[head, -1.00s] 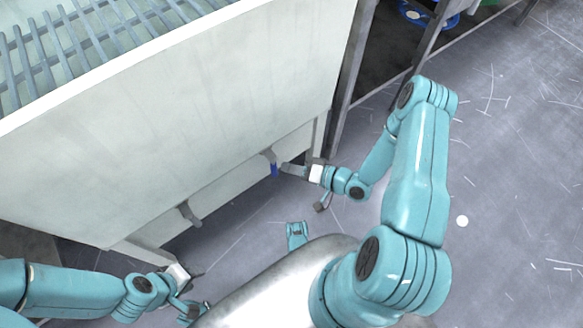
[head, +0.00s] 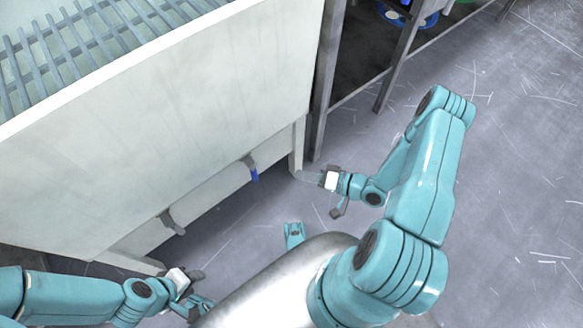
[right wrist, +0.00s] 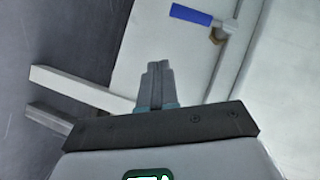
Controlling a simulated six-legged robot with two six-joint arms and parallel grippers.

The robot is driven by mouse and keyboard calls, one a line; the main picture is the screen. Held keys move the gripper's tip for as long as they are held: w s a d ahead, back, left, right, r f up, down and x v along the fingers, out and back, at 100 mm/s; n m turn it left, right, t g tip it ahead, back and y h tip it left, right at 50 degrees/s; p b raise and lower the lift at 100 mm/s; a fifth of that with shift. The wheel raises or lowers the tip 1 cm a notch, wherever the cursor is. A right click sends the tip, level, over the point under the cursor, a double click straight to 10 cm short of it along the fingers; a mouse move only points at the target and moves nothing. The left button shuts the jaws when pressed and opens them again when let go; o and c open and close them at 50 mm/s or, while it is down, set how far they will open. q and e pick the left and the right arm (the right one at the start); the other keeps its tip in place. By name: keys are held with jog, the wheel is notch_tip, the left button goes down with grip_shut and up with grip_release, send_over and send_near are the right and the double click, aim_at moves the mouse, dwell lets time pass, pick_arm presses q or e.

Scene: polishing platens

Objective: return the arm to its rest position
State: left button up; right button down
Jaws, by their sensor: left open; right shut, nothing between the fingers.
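My right arm comes in from the right in the head view. Its gripper (head: 308,177) is near the right end of the white sink cabinet, apart from the blue-handled valve (head: 254,174). In the right wrist view the fingers (right wrist: 156,82) are pressed together with nothing between them. The blue valve handle also shows there (right wrist: 190,15), beyond the fingertips and to the right. My left gripper (head: 199,284) is low at the left in the head view, near the cabinet's lower edge. It is small there and holds nothing that I can see.
The white cabinet (head: 200,110) with a slatted grate (head: 75,50) on top fills the left. A second grey pipe fitting (head: 172,222) sticks out below it. A dark-legged bench (head: 400,60) with a blue item (head: 405,15) stands behind. Scratched grey floor is clear at right.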

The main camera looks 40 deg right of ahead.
pick_arm(q)
jog(key=shift+a+r, duration=0.1)
jog(key=shift+r, duration=0.15)
pick_arm(e)
jog(key=shift+s+d, duration=0.7)
jog(key=shift+s, duration=0.35)
jog(key=w+a+f+n+g+h, duration=0.1)
jog(key=w+a+n+g+h, duration=0.1)
jog(key=w+a+g, duration=0.5)
jog(key=s+a+r+n+g+h, duration=0.25)
jog(key=s+a+g, duration=0.25)
jog(key=s+a, duration=0.55)
pick_arm(q)
notch_tip(320, 180, up, 32)
jog(key=s+d+p, duration=0.1)
jog(key=p, duration=3.1)
jog(key=shift+m+p, duration=0.3)
jog(key=shift+p, duration=0.1)
pick_arm(e)
notch_tip(320, 180, up, 32)
jog(key=s, duration=0.2)
jog(key=shift+a+r, duration=0.2)
jog(key=shift+a, duration=0.1)
pick_arm(q)
jog(key=shift+f, duration=0.1)
pick_arm(e)
jog(key=shift+f, duration=0.1)
